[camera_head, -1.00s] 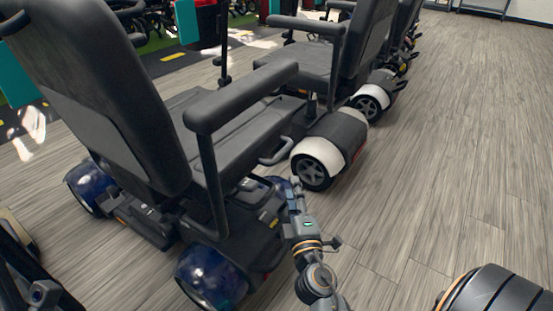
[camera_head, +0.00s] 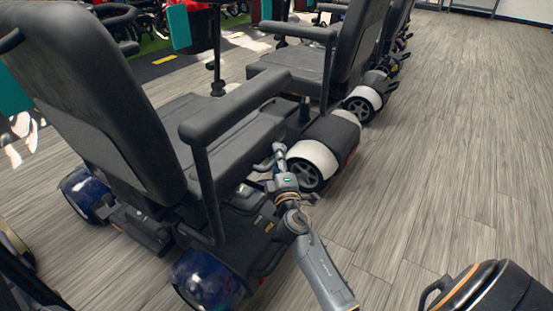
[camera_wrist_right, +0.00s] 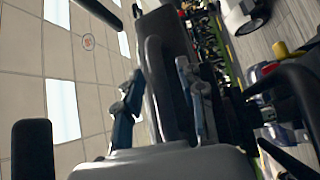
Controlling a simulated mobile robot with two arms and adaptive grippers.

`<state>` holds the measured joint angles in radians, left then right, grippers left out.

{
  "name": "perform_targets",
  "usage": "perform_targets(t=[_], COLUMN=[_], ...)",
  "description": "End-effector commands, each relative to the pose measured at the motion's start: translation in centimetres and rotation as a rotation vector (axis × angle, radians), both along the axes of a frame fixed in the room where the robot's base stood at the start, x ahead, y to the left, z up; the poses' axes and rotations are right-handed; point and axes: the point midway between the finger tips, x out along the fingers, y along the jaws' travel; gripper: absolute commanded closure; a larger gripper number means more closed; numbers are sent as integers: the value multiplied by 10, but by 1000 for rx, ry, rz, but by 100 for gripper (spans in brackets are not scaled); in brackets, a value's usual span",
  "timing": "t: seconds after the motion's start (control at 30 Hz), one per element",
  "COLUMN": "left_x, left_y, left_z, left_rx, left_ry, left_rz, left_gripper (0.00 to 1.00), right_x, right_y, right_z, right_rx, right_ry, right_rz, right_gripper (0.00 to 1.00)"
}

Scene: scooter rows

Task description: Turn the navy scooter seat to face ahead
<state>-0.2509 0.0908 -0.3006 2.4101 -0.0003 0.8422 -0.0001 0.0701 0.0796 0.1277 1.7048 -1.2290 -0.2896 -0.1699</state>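The navy scooter has glossy dark blue wheel covers (camera_head: 205,279) and stands at the left in the head view. Its dark grey seat (camera_head: 228,138) has a tall back at the left and a padded armrest (camera_head: 235,106) on the near side. A grey lever (camera_head: 267,162) sticks out at the seat's side edge. My right gripper (camera_head: 279,153) is at this lever. In the right wrist view its two fingers (camera_wrist_right: 160,104) are apart, with a dark curved bar (camera_wrist_right: 156,78) between them; contact is unclear. My left gripper is not in view.
Another scooter with white wheel covers (camera_head: 315,158) stands close beyond my right gripper, with more scooters behind it. Open wooden floor (camera_head: 440,150) lies to the right. Dark posts and red scooter parts are at the back left.

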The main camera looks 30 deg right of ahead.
Motion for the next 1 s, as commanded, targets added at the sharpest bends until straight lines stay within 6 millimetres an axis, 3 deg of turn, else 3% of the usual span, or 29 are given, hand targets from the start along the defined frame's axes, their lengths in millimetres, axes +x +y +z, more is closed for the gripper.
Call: perform_targets(t=[0.2, 0.4, 0.77, 1.0], left_x=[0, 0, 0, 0], left_y=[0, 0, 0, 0], left_z=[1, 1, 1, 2], left_rx=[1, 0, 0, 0], left_ry=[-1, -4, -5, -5], left_rz=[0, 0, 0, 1], left_gripper=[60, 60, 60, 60], right_x=[0, 0, 1, 15], right_y=[0, 0, -2, -17], right_z=[0, 0, 0, 1], right_rx=[0, 0, -1, -7], right_ry=[0, 0, 0, 1], right_rz=[0, 0, 8, 84], right_gripper=[61, 100, 100, 100])
